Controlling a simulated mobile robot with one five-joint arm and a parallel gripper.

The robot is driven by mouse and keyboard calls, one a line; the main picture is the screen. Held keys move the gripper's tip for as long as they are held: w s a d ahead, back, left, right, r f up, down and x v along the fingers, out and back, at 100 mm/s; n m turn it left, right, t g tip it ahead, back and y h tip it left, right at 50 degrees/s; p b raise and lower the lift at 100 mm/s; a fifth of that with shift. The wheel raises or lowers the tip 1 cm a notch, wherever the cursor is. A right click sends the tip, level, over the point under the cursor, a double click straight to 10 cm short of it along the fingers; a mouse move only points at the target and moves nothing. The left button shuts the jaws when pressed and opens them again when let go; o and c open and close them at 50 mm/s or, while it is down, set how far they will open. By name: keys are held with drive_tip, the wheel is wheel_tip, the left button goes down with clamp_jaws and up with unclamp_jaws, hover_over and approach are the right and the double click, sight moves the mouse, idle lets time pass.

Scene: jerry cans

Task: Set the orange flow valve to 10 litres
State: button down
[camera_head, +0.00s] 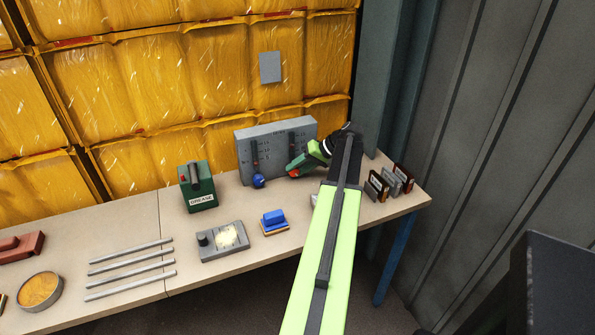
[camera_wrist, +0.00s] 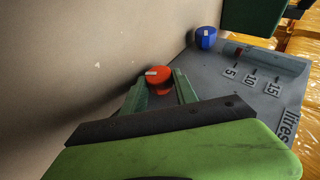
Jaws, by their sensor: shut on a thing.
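The orange flow valve (camera_wrist: 158,74) is a round knob with a pale mark on top. In the wrist view it sits between the green fingers of my gripper (camera_wrist: 160,88), which are shut on it. In the head view my gripper (camera_head: 300,166) is at the lower right of the grey panel (camera_head: 274,138), by the lower end of the right dark slot (camera_head: 291,143). The orange valve's own scale is covered by my gripper in the wrist view and too small to read in the head view.
A green grease can (camera_head: 197,188) stands left of the panel.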

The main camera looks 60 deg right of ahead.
idle(0.3)
drive_tip(key=c, duration=1)
unclamp_jaws()
drive_tip(key=shift+o, duration=0.2)
